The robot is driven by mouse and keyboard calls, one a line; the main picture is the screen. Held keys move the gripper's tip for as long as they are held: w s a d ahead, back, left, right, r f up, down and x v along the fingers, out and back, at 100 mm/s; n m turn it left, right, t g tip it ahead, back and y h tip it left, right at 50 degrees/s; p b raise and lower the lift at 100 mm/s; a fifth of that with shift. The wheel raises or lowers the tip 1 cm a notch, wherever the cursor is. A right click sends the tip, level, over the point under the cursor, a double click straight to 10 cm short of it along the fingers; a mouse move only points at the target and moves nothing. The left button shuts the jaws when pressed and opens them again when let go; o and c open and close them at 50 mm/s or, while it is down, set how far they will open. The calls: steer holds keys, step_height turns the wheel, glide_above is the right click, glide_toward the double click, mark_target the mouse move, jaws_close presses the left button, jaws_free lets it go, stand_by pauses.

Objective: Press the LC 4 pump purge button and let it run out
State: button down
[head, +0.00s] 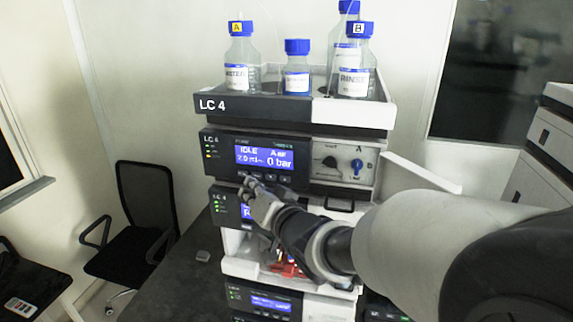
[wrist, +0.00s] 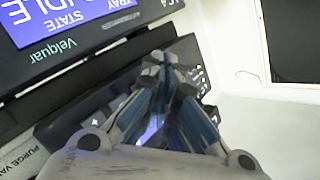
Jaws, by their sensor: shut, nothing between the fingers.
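The LC 4 pump (head: 225,157) is the upper display module in the head view. Its blue screen (head: 264,157) reads IDLE and 0 bar. A row of small buttons (head: 271,178) runs below the screen; which is purge is not legible. My gripper (head: 247,184) is shut and empty, fingertips at or very near the left part of that row; contact cannot be told. My fingers hide part of the row.
Bottles stand in the tray (head: 250,105) on top. The pump's valve panel (head: 343,165) is to the right, with an open white door (head: 420,172) beside it. Below is a second module, whose screen (wrist: 80,15) reads IDLE in the wrist view. A chair (head: 140,215) stands left.

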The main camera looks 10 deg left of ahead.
steer(key=shift+w, duration=0.4)
steer(key=shift+w+d, duration=0.1)
steer(key=shift+w, duration=0.3)
stand_by(0.5)
stand_by(0.4)
steer(key=shift+s+b, duration=0.3)
steer(key=shift+s, duration=0.55)
steer(key=s, duration=0.1)
steer(key=s+b, duration=0.1)
steer(key=s, duration=0.1)
steer(key=s+b, duration=0.1)
steer(key=s, duration=0.1)
steer(key=shift+a, duration=0.3)
